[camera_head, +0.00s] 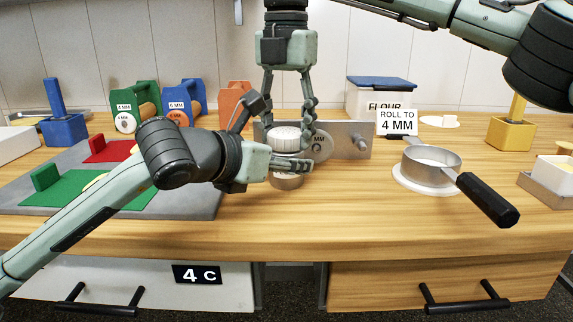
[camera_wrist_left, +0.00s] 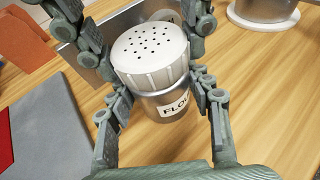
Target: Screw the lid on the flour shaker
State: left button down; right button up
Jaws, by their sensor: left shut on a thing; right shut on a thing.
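The flour shaker (camera_head: 286,181) is a small metal cylinder standing upright on the wooden table. Its label, partly covered, shows in the left wrist view (camera_wrist_left: 180,102). The white lid (camera_head: 284,138), with small holes and a ribbed side, sits level on top of the shaker; it is clear in the left wrist view (camera_wrist_left: 150,48). My left gripper (camera_head: 290,156) reaches in from the left and is shut around the shaker body. My right gripper (camera_head: 287,128) points straight down from above and is shut on the lid. Whether the threads are engaged cannot be seen.
A metal plate (camera_head: 349,138) stands close behind the shaker. To the right are a round, black-handled metal sieve (camera_head: 431,167) and a white flour box (camera_head: 379,92) with a blue lid. A grey mat (camera_head: 203,202) with coloured pieces lies left. The front table strip is clear.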

jog(key=m, duration=0.7)
jog(key=o, duration=1.3)
jog(key=shift+r, duration=0.1)
jog(key=shift+r, duration=2.15)
jog(key=shift+c, duration=0.5)
